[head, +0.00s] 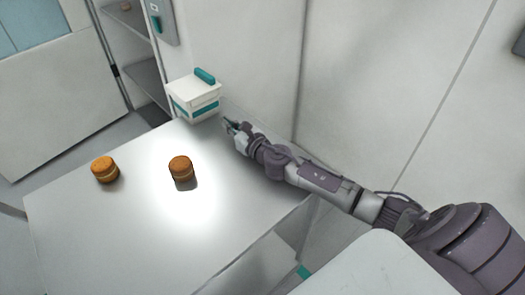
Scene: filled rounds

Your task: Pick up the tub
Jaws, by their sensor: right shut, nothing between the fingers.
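A white tub (192,101) with a teal band and a teal handle on its lid stands upright at the far corner of the table (120,240), against the wall. My right gripper (227,124) is just to the right of the tub and slightly in front of it, apart from it as far as I can tell. Its fingers look small and dark here; they are shut and hold nothing. My left gripper does not show.
Two brown filled rounds sit on the table, one in the middle (181,169) and one at the left (105,170). A wall runs close along the table's right side. Shelves (148,80) stand behind it. The front of the table is clear.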

